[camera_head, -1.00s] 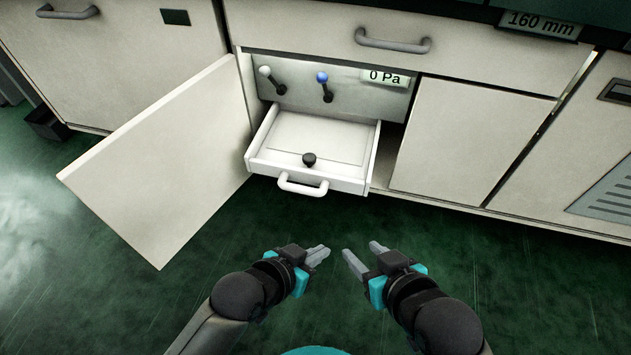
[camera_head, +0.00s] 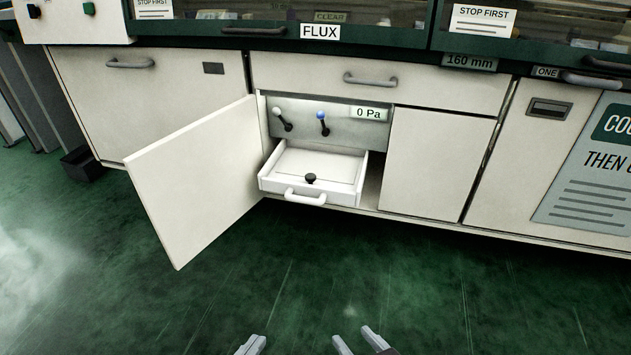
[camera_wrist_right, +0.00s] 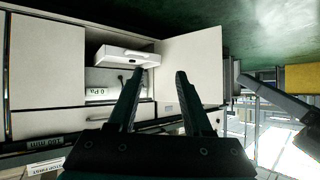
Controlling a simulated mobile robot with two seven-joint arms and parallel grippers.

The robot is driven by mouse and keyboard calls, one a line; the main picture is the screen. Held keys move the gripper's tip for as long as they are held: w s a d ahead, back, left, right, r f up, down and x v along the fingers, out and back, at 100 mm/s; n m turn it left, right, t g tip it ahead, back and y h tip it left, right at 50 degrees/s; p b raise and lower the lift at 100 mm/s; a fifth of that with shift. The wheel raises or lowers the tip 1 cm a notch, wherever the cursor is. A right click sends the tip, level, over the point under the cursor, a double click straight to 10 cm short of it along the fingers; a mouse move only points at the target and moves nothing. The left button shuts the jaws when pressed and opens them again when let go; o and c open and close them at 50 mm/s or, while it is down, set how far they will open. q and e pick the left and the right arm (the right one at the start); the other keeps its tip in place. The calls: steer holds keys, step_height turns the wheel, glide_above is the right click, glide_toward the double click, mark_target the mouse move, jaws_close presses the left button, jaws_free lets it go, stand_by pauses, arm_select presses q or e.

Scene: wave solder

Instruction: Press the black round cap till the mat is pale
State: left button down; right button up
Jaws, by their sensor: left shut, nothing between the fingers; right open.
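The black round cap (camera_head: 311,178) stands at the front of the pulled-out white drawer (camera_head: 290,184), just behind its handle. A flat pale panel (camera_head: 318,162) covers the drawer floor; I cannot tell if it is the mat. My left gripper (camera_head: 251,345) is at the bottom edge of the head view, shut and empty. My right gripper (camera_head: 358,342) is to its right, open and empty; it also shows in the right wrist view (camera_wrist_right: 160,74). Both are well short of the drawer and apart from the cap. The drawer appears upside down in the right wrist view (camera_wrist_right: 128,56).
An open cabinet door (camera_head: 200,180) juts out left of the drawer. Behind the drawer, a grey panel has a white-knobbed lever (camera_head: 283,120), a blue-knobbed lever (camera_head: 323,124) and a "0 Pa" label (camera_head: 368,113). The green floor (camera_head: 400,280) in front is clear.

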steer(key=shift+w, duration=0.15)
steer(key=s+d+g+h+p, duration=0.3)
steer(key=s+d+g, duration=0.2)
steer(key=d+g, duration=0.15)
step_height(320, 180, down, 6)
steer(key=p, duration=0.3)
steer(key=shift+s+d+f+m+p, duration=0.25)
steer(key=shift+s+d+m+p, duration=0.1)
steer(key=shift+s, duration=0.1)
stand_by(0.5)
steer(key=shift+g, duration=0.25)
